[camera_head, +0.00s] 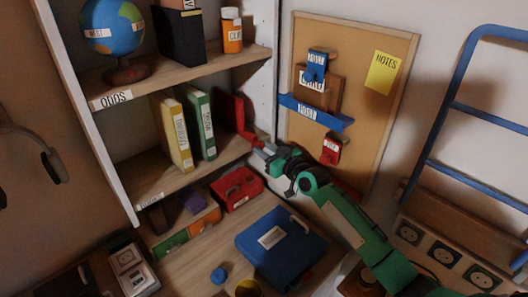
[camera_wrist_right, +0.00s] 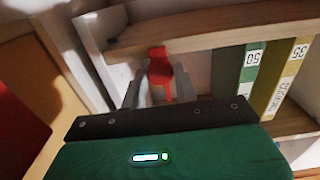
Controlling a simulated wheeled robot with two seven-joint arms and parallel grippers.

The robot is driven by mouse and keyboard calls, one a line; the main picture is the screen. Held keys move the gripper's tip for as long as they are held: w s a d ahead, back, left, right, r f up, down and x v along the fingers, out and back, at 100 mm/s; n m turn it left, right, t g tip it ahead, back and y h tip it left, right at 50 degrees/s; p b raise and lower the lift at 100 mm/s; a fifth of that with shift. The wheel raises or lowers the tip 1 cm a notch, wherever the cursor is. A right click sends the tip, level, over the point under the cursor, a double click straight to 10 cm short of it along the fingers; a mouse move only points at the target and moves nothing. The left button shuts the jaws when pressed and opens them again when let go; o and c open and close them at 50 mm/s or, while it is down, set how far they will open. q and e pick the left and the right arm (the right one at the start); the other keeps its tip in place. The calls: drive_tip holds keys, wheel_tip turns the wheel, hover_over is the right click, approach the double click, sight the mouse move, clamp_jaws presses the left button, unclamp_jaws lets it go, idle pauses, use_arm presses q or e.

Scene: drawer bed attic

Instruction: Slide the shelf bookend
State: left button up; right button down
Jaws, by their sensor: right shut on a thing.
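The red bookend (camera_head: 236,112) stands on the middle shelf, to the right of a yellow book (camera_head: 172,132) and a green book (camera_head: 200,122), with a gap between it and the green book. My right gripper (camera_head: 258,149) reaches in from the right at the front of that shelf and is shut on the low front part of the bookend. In the right wrist view the red bookend (camera_wrist_right: 160,68) shows between the two grey fingers (camera_wrist_right: 159,88). The exact contact is partly hidden. My left gripper is not in view.
The shelf board (camera_head: 185,180) has an upright side panel close to my gripper. The board above holds a globe (camera_head: 112,27) and an orange pot (camera_head: 232,34). Below are a red box (camera_head: 237,188) and a blue case (camera_head: 280,247). A pinboard (camera_head: 385,45) hangs right.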

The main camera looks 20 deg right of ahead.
drive_tip(key=c, duration=1.1)
unclamp_jaws()
drive_tip(key=shift+o, duration=0.2)
use_arm(q)
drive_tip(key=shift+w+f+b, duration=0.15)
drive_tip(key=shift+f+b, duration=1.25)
drive_tip(key=shift+b, duration=0.05)
use_arm(e)
drive_tip(key=v, duration=1.4)
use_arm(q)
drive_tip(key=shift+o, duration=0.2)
use_arm(e)
drive_tip(key=shift+w, duration=0.1)
